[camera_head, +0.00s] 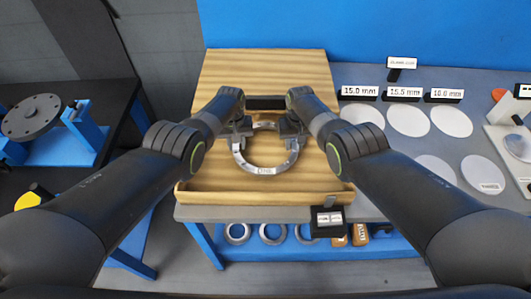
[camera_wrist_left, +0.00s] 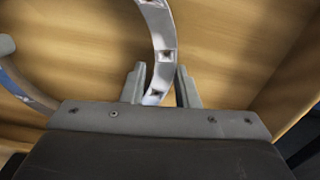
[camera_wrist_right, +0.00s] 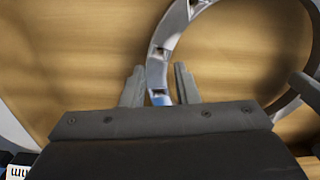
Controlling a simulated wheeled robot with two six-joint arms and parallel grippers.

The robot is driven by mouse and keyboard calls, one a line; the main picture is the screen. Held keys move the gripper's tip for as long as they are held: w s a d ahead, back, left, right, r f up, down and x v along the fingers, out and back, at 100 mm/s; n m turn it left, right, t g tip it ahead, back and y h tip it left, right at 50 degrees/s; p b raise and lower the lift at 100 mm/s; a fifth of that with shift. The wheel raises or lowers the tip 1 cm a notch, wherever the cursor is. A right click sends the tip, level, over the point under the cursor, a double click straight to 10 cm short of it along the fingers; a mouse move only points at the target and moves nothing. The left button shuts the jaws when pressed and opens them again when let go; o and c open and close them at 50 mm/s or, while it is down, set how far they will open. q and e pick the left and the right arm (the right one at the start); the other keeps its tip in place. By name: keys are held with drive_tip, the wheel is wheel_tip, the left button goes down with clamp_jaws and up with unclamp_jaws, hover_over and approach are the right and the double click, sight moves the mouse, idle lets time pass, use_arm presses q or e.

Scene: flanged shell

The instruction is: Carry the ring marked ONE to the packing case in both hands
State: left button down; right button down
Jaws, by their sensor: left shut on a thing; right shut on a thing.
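The ring (camera_head: 262,168) is a silvery metal ring with small windows around it and lettering on its near side, too small to read surely. It is over the open wooden packing case (camera_head: 262,198), inside its outline; I cannot tell whether it touches the floor of the case. My left gripper (camera_head: 241,138) is shut on the ring's left side, and the left wrist view shows the rim (camera_wrist_left: 160,42) between its fingers. My right gripper (camera_head: 291,138) is shut on the right side, with the rim (camera_wrist_right: 160,58) between its fingers.
The case's lid (camera_head: 265,66) stands open at the back. Pale discs (camera_head: 408,119) with millimetre labels lie to the right. A small black sign block (camera_head: 327,221) stands at the front edge. Several rings (camera_head: 272,234) lie on the blue shelf below. A dark flange (camera_head: 33,117) sits on the left bench.

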use_arm(q)
drive_tip(key=shift+w+a+f+b, duration=0.1)
drive_tip(key=shift+w+f+b, duration=0.15)
drive_tip(key=shift+f+b, duration=0.4)
use_arm(e)
drive_tip(key=shift+f, duration=0.8)
use_arm(q)
drive_tip(key=c, duration=1.4)
unclamp_jaws()
drive_tip(key=shift+s, duration=0.15)
use_arm(e)
drive_tip(key=c, duration=1.4)
unclamp_jaws()
drive_tip(key=shift+s, duration=0.15)
use_arm(q)
drive_tip(key=shift+o, duration=1.4)
drive_tip(key=shift+s+r, duration=0.1)
drive_tip(key=shift+s, duration=0.05)
use_arm(e)
drive_tip(key=o, duration=0.3)
drive_tip(key=shift+r, duration=0.2)
use_arm(q)
wheel_tip(320, 180, up, 12)
use_arm(e)
wheel_tip(320, 180, up, 12)
drive_tip(key=shift+f, duration=0.1)
